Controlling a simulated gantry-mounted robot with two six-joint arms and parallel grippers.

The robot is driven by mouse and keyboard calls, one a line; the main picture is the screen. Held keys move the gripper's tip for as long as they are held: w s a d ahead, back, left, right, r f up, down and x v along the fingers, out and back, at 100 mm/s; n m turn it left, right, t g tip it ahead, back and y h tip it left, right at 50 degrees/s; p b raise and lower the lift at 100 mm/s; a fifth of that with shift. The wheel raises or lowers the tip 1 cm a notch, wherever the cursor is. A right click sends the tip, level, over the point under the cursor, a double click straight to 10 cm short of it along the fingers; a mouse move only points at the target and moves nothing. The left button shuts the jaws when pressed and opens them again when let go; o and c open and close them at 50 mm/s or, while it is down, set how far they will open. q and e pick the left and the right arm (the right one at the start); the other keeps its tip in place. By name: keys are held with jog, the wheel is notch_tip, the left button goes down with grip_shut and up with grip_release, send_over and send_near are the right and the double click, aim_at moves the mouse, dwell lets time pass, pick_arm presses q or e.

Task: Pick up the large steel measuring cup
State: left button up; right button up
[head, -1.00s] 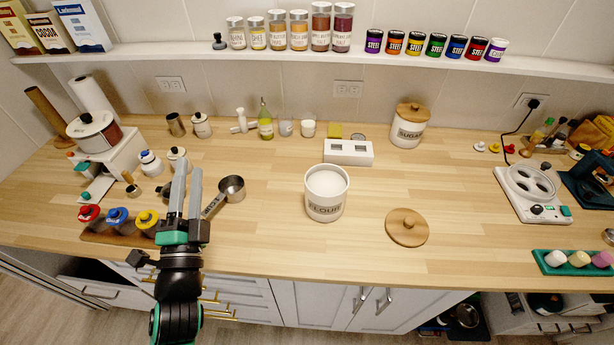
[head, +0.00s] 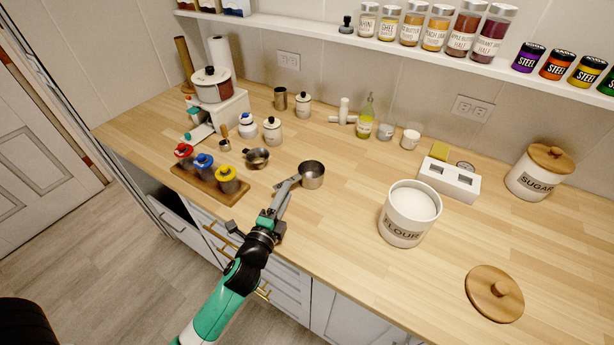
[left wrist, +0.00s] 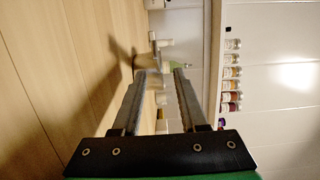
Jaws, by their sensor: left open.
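The large steel measuring cup (head: 313,176) stands on the wooden counter in the head view, its handle pointing left toward the front edge. My left gripper (head: 285,193) is open beside the handle, its fingers overlapping the handle's end in the picture. I cannot tell whether the handle lies between the fingers or whether they touch it. A smaller, darker steel cup (head: 257,159) stands to the left. My right gripper is not in view.
The rack with red, blue and yellow-topped jars (head: 208,186) stands left of the gripper. The counter between cup and canister is clear.

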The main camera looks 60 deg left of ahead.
pick_arm(q)
jog(key=x, duration=0.5)
jog(key=shift+a+f, duration=0.15)
jog(key=shift+a, duration=0.05)
grip_shut()
dwell(1.2)
